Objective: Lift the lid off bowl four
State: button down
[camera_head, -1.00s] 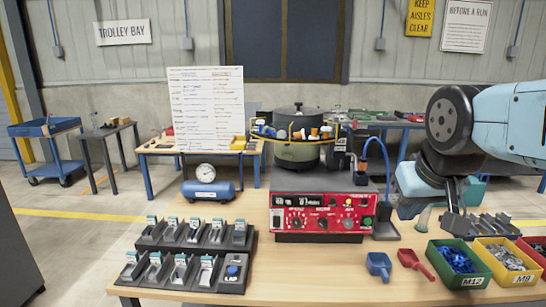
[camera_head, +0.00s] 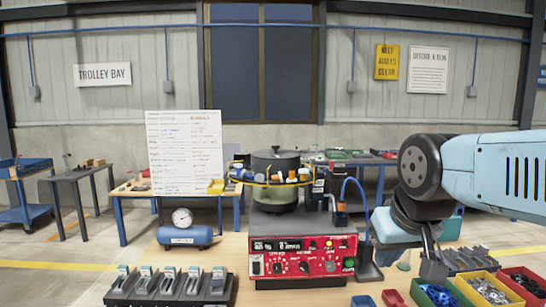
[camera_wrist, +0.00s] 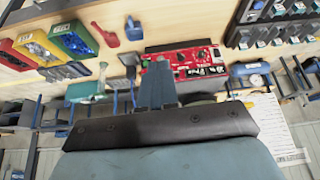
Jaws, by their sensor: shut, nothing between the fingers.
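The lid (camera_head: 276,160) is dark, with a small knob on top, and sits on the round bowl (camera_head: 272,197) above the red control unit (camera_head: 303,256). Several small bottles and caps stand around the rim, partly hiding it. I cannot read a bowl number. My gripper (camera_head: 432,262) is to the right of the control unit, well apart from the lid, pointing down and empty. In the wrist view my closed fingers (camera_wrist: 157,85) overlap the red unit (camera_wrist: 188,64); the lid cannot be made out there.
A blue hose (camera_head: 352,200) and a dark stand (camera_head: 367,268) rise between the unit and my gripper. Part bins, including a green one (camera_head: 438,294), stand at front right. A holder rack (camera_head: 170,287), a blue gauge tank (camera_head: 184,237) and a whiteboard (camera_head: 185,152) are on the left.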

aim_at(275, 154)
jog(key=z, duration=1.2)
jog(key=i, duration=0.1)
jog(key=u, duration=2.9)
jog(key=k, duration=0.75)
jog(key=z, duration=1.15)
jog(key=i, duration=1)
jog(key=z, duration=0.05)
